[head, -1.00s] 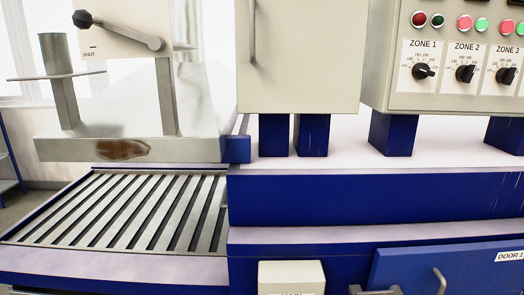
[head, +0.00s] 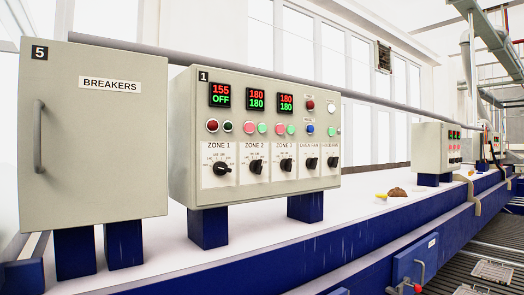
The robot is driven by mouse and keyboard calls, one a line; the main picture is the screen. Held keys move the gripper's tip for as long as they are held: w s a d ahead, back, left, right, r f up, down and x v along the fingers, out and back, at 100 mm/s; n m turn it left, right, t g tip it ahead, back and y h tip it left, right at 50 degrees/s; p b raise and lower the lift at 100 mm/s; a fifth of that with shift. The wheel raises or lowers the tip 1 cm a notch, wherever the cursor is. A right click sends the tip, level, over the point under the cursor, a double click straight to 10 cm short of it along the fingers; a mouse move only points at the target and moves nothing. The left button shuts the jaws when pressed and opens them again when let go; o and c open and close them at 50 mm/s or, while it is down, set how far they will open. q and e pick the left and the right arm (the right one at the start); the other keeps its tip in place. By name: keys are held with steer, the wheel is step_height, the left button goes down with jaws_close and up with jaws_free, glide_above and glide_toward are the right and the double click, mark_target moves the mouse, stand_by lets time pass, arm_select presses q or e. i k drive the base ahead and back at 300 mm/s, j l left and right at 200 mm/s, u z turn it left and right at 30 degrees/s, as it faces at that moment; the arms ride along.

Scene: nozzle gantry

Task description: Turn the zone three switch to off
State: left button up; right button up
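The zone three switch (head: 286,164) is a black rotary knob on a white plate marked ZONE 3, on the beige control box (head: 180,150) labelled 1. The display (head: 286,103) above it reads 180 over 180. The zone 2 knob (head: 256,167) is to its left, with a display also reading 180 over 180. The zone 1 knob (head: 222,169) is further left, and its display (head: 220,95) reads 155 over OFF. Further knobs are to the right of zone three. Neither of my grippers is in view.
A beige BREAKERS cabinet (head: 95,150) with a vertical handle stands left of the control box. Both stand on blue legs on a white-topped blue machine. A second control box (head: 428,148) is further back. A small brown lump (head: 397,192) lies on the white top.

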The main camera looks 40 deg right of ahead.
mark_target(286, 165)
steer(key=z, duration=1.3)
